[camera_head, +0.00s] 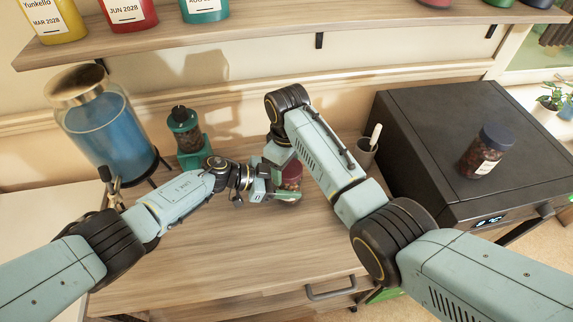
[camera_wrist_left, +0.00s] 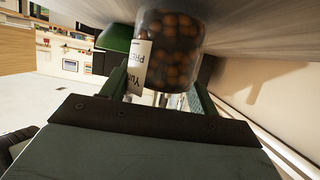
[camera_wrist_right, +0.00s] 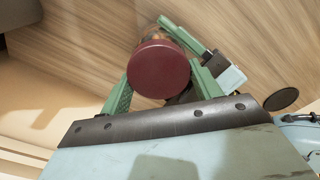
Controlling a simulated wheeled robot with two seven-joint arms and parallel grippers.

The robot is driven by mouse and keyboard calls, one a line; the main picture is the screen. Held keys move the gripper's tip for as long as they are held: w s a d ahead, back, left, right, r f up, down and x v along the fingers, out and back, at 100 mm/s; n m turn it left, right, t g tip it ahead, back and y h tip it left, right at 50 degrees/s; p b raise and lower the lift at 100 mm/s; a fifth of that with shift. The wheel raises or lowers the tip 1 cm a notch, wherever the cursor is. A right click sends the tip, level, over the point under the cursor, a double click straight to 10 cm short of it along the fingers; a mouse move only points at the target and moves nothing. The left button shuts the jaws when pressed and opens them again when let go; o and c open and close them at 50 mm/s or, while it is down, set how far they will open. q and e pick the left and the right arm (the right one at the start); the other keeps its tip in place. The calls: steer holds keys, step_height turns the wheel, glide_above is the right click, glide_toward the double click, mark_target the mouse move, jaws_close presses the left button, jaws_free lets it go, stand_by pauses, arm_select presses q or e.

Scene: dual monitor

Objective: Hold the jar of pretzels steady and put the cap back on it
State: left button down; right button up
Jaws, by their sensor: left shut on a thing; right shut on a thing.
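The pretzel jar (camera_head: 288,194) stands upright on the wooden counter; it is clear with brown contents and a white label, seen close in the left wrist view (camera_wrist_left: 178,50). My left gripper (camera_head: 272,190) is shut around its side from the left. The dark red cap (camera_wrist_right: 159,69) is between the fingers of my right gripper (camera_wrist_right: 158,82), which comes from above. The cap is over the jar's mouth, with part of the jar showing past it in the right wrist view. I cannot tell whether the cap is fully seated.
A blue-filled dispenser (camera_head: 105,125) and a green grinder (camera_head: 186,135) stand at the back left. A cup (camera_head: 365,153) stands at the back right, beside a black appliance (camera_head: 440,120) with another jar (camera_head: 486,152) on top. A shelf (camera_head: 260,32) runs above. The front counter is clear.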

steer(key=shift+s+f, duration=0.15)
steer(key=shift+s, duration=0.1)
steer(key=o, duration=1.1)
steer(key=shift+w+a+r, duration=0.1)
steer(key=shift+w+r, duration=0.1)
steer(key=shift+r, duration=2.25)
steer(key=shift+c, duration=0.4)
